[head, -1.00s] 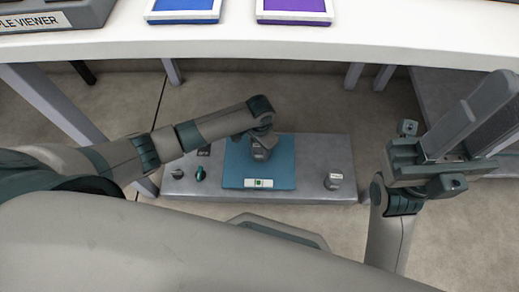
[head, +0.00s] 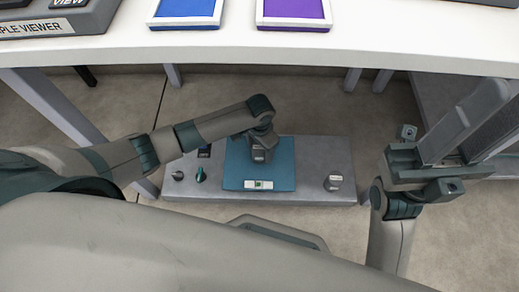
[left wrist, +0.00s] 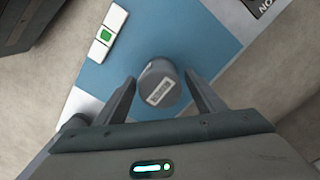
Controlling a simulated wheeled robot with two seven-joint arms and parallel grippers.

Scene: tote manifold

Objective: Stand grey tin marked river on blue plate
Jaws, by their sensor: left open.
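The blue plate (head: 233,165) lies on a low grey bench and also shows in the left wrist view (left wrist: 110,77). A grey tin (left wrist: 158,83) with a white label stands on it in the left wrist view; its lettering is too small to read. My left gripper (left wrist: 158,92) is open, one finger on each side of this tin. In the head view my left gripper (head: 260,155) is over the plate and hides the tin. Another grey tin (head: 333,183) with a pale label stands at the bench's right. My right gripper (head: 465,125) is raised at the right, away from the bench; its jaw opening is unclear.
A white strip with a green square (head: 259,184) is at the plate's front edge. A small grey object (head: 178,176), a green one (head: 200,175) and a dark one (head: 204,152) sit left of the plate. A white table (head: 380,45) overhangs behind.

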